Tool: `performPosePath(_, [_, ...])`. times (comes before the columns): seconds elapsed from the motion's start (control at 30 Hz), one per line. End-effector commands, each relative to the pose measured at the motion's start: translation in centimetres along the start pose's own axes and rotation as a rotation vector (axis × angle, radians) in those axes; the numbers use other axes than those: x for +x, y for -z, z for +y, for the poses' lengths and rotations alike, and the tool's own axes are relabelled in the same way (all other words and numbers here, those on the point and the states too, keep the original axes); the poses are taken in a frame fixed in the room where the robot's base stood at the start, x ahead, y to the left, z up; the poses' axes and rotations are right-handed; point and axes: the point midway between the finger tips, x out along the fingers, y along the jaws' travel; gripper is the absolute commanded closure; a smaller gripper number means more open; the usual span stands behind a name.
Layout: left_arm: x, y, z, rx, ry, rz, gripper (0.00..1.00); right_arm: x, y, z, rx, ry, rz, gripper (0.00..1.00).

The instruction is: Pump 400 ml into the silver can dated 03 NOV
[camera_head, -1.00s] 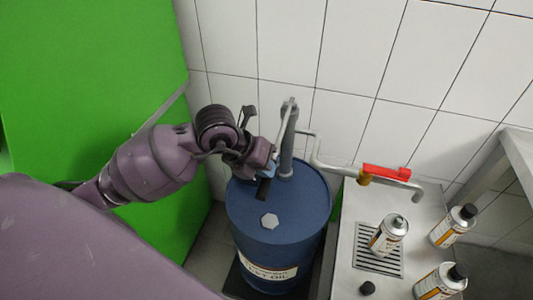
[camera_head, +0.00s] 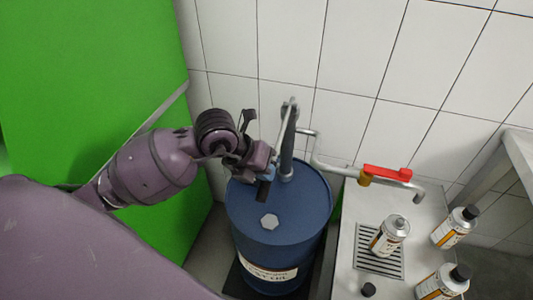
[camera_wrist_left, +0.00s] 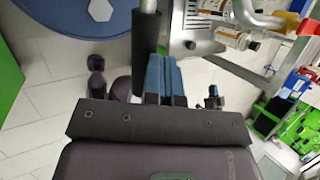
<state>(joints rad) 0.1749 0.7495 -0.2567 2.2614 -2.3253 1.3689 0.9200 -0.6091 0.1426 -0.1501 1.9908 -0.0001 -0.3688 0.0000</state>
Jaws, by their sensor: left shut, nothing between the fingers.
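An uncapped silver can (camera_head: 390,236) with a white-and-orange label stands on the drip grate near the pipe spout (camera_head: 418,192). Two similar silver cans with black caps (camera_head: 455,227) (camera_head: 441,283) stand to its right. No date is readable. The hand pump (camera_head: 287,150) rises from the blue drum (camera_head: 305,205); its thin lever slopes down to a dark grip (camera_head: 263,191). My left gripper (camera_head: 267,173) is shut and empty, its blue fingers (camera_wrist_left: 165,75) close beside the dark grip (camera_wrist_left: 148,32); contact is unclear.
The pipe has a brass valve (camera_head: 365,178) with a red handle (camera_head: 386,172) lying along it. A loose black cap (camera_head: 368,289) lies on the steel bench (camera_head: 346,262). A tiled wall closes the back; a green panel (camera_head: 80,80) stands left.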

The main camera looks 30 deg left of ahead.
Motion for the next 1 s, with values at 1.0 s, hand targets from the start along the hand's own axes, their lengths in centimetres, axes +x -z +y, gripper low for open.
performPosePath(1.0, [0.72,0.46,0.4,-0.001,-0.001,0.003,1.0,0.59,0.08,-0.1,-0.002,0.003,0.005,1.0])
